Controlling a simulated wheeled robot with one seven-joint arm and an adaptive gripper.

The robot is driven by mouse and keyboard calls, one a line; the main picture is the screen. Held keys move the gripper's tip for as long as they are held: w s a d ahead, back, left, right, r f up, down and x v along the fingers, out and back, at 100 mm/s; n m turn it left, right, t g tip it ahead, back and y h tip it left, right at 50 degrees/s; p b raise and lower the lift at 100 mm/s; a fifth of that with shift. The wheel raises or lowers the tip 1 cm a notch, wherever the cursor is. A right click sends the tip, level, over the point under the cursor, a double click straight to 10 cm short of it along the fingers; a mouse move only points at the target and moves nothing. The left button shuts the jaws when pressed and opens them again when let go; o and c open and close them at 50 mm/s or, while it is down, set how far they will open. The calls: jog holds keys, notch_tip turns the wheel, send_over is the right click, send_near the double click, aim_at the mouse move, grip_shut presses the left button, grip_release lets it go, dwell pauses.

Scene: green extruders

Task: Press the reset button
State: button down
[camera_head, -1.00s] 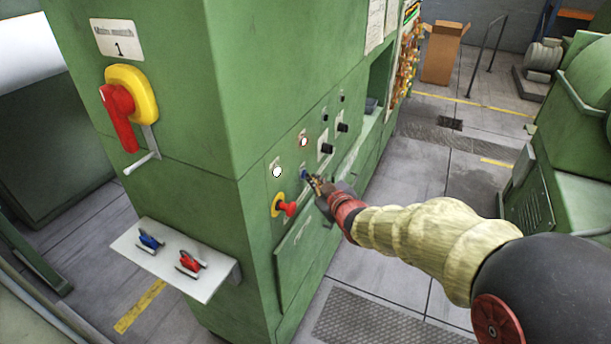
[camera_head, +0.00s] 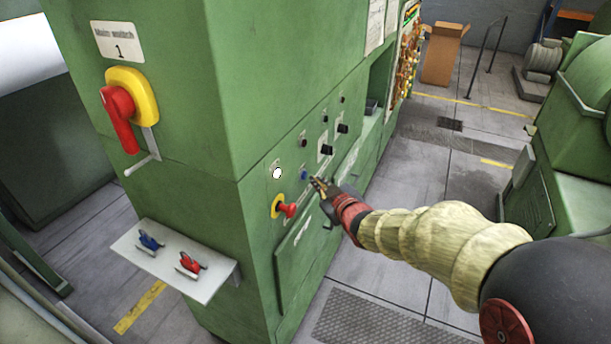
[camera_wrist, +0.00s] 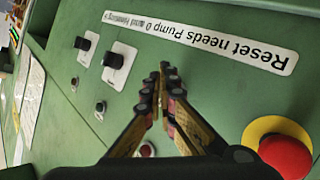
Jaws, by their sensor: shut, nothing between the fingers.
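A small blue button (camera_head: 303,175) sits on the green control panel, above and to the right of a red emergency stop (camera_head: 289,210) on a yellow base. No reset wording on the blue button itself is readable. My gripper (camera_head: 314,182) is shut and empty, its tips just right of the blue button and slightly apart from it. The red stop knob (camera_wrist: 285,157) is at the right there. The blue button is hidden in that view.
A lit white lamp (camera_head: 277,173) and a dark lamp (camera_head: 303,142) are on the panel. Black selector switches (camera_head: 326,150) are further right. A shelf (camera_head: 205,277) with blue and red padlock-like items juts out at the lower left. The floor right of the cabinet is open.

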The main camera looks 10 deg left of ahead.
jog(key=d, duration=0.1)
jog(key=s+d+p, duration=0.1)
jog(key=d, duration=0.2)
jog(key=shift+s+d+p, duration=0.3)
jog(key=shift+s+d, duration=0.05)
dwell(0.3)
dwell(0.6)
